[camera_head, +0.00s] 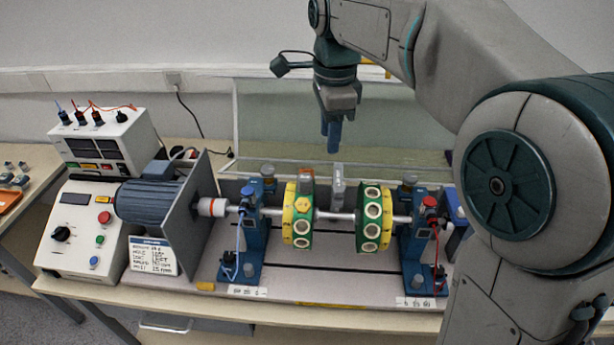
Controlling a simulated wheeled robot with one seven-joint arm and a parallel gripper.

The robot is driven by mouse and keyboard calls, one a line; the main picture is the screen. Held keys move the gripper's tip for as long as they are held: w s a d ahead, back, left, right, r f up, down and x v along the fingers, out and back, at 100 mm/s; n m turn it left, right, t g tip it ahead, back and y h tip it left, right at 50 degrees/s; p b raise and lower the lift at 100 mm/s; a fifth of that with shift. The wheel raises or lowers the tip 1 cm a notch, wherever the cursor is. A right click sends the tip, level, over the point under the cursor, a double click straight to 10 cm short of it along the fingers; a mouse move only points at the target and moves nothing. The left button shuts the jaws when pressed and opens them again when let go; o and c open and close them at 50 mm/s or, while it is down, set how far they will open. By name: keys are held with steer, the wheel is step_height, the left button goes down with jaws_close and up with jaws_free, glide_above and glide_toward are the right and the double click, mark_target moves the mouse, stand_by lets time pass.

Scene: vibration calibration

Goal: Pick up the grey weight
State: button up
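Several small grey metal pieces (12,178) lie on the side table at the far left; they look like weights, but are too small to tell apart. A grey upright block (338,184) shows behind the shaft between the two discs; I cannot tell whether it is a weight or a fixed part. My gripper (333,138) hangs pointing down above and behind the shaft, apart from this block. Its blue fingers overlap in this view, so their opening is hidden. No object shows between them.
Two green-yellow discs (297,214) (373,218) sit on the shaft between blue bearing stands (240,240) (420,245). A motor (150,200) and control box (85,235) stand left. A clear panel (290,125) rises behind. An orange tray (10,200) lies far left.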

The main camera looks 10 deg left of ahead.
steer(key=w+a+m, duration=0.2)
steer(key=a+m, duration=0.1)
steer(key=a, duration=0.2)
glide_above(305, 177)
steer(key=shift+g, duration=0.3)
step_height(305, 177, down, 8)
steer(key=shift+w+a+r, duration=0.1)
steer(key=shift+a, duration=0.05)
steer(key=shift+f+p, duration=0.6)
steer(key=shift+f, duration=2.25)
steer(key=c, duration=0.7)
